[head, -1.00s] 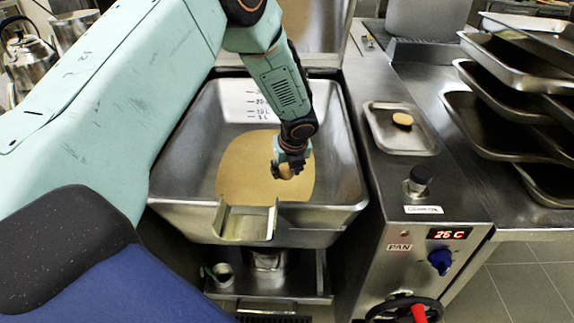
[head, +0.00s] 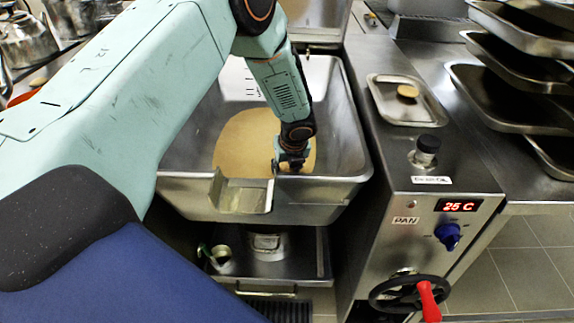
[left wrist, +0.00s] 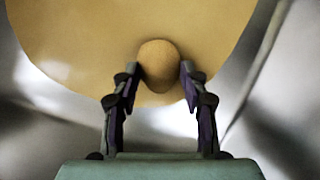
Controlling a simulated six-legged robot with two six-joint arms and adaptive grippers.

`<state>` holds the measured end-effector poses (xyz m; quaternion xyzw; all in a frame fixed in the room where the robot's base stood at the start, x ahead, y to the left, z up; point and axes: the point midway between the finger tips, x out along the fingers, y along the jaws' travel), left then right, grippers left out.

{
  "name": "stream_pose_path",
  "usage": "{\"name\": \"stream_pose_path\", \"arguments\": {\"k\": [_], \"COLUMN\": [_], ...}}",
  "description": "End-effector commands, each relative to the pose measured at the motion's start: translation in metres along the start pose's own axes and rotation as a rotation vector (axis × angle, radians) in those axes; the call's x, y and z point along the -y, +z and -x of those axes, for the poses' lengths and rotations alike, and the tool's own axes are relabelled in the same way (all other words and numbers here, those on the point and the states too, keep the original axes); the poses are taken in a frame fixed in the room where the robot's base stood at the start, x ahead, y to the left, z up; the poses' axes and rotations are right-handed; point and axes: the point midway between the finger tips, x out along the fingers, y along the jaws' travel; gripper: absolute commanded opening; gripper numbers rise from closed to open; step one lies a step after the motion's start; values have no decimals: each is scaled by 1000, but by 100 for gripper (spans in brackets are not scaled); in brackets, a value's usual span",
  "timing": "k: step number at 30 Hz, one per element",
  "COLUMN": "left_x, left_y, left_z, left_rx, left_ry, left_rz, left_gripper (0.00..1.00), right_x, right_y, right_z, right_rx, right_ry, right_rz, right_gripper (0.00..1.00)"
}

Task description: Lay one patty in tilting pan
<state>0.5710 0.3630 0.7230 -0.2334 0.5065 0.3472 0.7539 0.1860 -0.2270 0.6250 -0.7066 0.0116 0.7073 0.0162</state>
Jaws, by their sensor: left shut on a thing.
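The tilting pan (head: 345,130) is a deep steel basin with a pouring lip at the front. A flat tan round area (head: 240,140) covers part of its floor and also shows in the left wrist view (left wrist: 70,40). My left gripper (head: 291,163) reaches down inside the pan, over the right front part of the tan area. In the left wrist view its fingers (left wrist: 158,85) are closed around a small brown patty (left wrist: 158,62). In the head view the gripper mostly hides this patty; its gap to the pan floor is unclear. My right gripper is not in view.
A small steel tray (head: 427,117) with another round tan patty (head: 408,91) rests on the counter to the right. Stacked trays (head: 500,95) stand farther right. The control panel has a knob (head: 447,236), display (head: 458,206) and red-handled wheel (head: 405,300). Kettles (head: 25,45) stand at far left.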

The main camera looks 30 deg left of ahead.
Motion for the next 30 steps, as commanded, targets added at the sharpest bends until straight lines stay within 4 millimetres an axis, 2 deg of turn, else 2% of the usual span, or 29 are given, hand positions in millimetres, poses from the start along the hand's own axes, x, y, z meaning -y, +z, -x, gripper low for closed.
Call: {"name": "stream_pose_path", "arguments": {"k": [7, 8, 16, 26, 30], "left_x": [0, 0, 0, 0, 1], "left_y": [0, 0, 0, 0, 1], "left_z": [0, 0, 0, 1, 14], "left_rx": [0, 0, 0, 0, 1], "left_ry": [0, 0, 0, 0, -1], "left_rz": [-1, 0, -1, -1, 0], "left_gripper": [12, 46, 69, 70, 70], "right_x": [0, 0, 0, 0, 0], "right_y": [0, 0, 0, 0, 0], "right_z": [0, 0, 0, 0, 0], "right_rx": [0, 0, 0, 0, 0], "right_ry": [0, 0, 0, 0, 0], "right_rz": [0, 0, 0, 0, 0], "right_gripper": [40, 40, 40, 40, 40]}}
